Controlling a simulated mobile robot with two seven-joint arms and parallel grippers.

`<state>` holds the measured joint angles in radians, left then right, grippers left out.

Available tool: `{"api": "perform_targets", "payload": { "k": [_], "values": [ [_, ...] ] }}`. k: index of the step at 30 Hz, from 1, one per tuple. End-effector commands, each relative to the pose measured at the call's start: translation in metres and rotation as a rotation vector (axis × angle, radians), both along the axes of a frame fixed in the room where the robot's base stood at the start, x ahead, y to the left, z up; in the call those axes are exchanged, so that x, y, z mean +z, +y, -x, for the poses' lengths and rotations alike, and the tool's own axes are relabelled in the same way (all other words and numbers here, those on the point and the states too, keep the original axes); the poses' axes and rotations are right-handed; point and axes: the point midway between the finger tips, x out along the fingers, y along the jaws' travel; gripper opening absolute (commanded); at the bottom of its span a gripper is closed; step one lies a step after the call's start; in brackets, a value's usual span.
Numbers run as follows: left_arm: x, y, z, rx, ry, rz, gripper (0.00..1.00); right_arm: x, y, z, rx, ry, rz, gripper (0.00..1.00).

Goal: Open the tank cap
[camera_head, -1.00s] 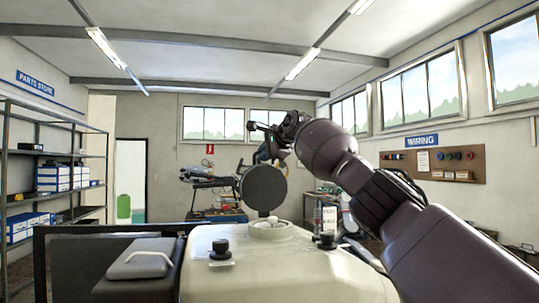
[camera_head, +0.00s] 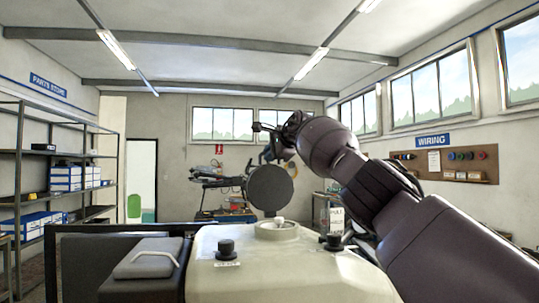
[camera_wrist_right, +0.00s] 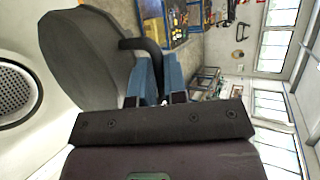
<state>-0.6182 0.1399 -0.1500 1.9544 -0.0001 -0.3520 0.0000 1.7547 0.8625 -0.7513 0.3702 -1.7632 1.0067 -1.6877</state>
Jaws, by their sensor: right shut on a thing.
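The tank cap (camera_head: 270,187) is a dark round disc standing upright on edge above the cream tank (camera_head: 300,272). It is tipped up from the raised filler neck (camera_head: 277,229). My right gripper (camera_head: 268,152) is just above and behind the cap, partly hidden. In the right wrist view, its blue fingers (camera_wrist_right: 152,80) are shut on the black handle (camera_wrist_right: 146,46) of the cap (camera_wrist_right: 85,58). The uncovered opening, with a perforated strainer (camera_wrist_right: 14,92), shows at the left of that view. My left gripper is not in view.
A black knob (camera_head: 225,248) stands on the tank's left and a dark fitting (camera_head: 334,241) on its right. A grey box with a handle (camera_head: 146,258) sits left of the tank. Shelves (camera_head: 62,180) line the left wall, and a wiring board (camera_head: 444,164) hangs at right.

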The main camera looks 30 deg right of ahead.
Motion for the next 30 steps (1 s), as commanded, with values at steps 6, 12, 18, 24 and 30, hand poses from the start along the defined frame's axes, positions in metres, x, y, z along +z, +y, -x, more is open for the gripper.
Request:
{"api": "perform_targets", "payload": {
  "k": [6, 12, 18, 24, 30],
  "values": [
    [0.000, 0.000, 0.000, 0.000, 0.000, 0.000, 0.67, 0.000, -0.005, 0.001, -0.006, 0.000, 0.004, 0.21],
    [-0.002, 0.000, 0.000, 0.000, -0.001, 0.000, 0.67, 0.001, -0.005, 0.003, -0.007, -0.001, 0.003, 0.21],
    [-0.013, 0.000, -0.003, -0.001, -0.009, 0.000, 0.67, 0.007, -0.007, 0.017, -0.006, -0.005, 0.003, 0.21],
    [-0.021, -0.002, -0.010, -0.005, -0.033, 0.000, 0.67, 0.018, -0.011, 0.042, -0.007, -0.007, 0.005, 0.21],
    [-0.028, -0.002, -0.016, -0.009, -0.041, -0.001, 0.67, 0.033, -0.013, 0.070, -0.005, -0.005, 0.005, 0.21]
  ]
}}
